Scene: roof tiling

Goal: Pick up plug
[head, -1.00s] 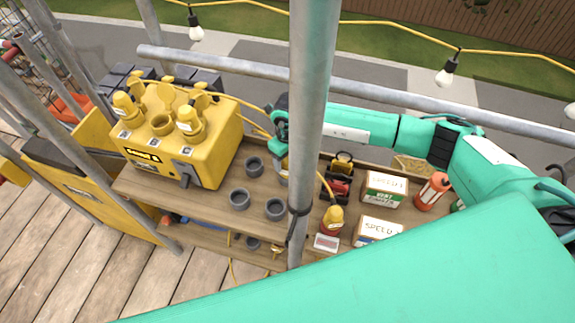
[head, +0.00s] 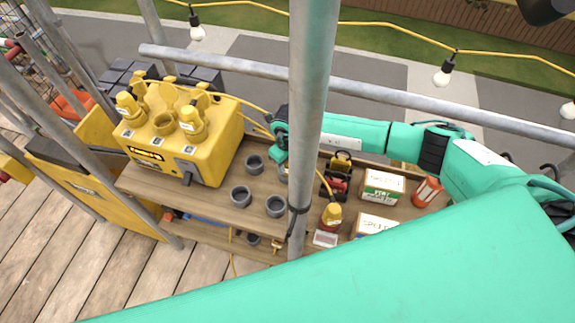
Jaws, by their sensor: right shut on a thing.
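A yellow plug (head: 331,215) with a red lower part stands on the wooden shelf, right of the grey pole, with a yellow cable running up from it. The yellow socket box (head: 205,165) stands at the shelf's left end, with two yellow plugs (head: 129,108) (head: 193,124) in its top and an open socket (head: 164,123) between them. My right gripper (head: 284,160) points down by the pole, over the shelf's middle. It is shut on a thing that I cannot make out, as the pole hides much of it. My left gripper is not in view.
The grey upright pole (head: 312,90) crosses in front of the shelf, and a rail (head: 400,98) runs behind. Several grey rings (head: 241,196) lie left of the pole. Right of it stand two small boxes (head: 381,187) (head: 373,225) and an orange-red item (head: 427,191).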

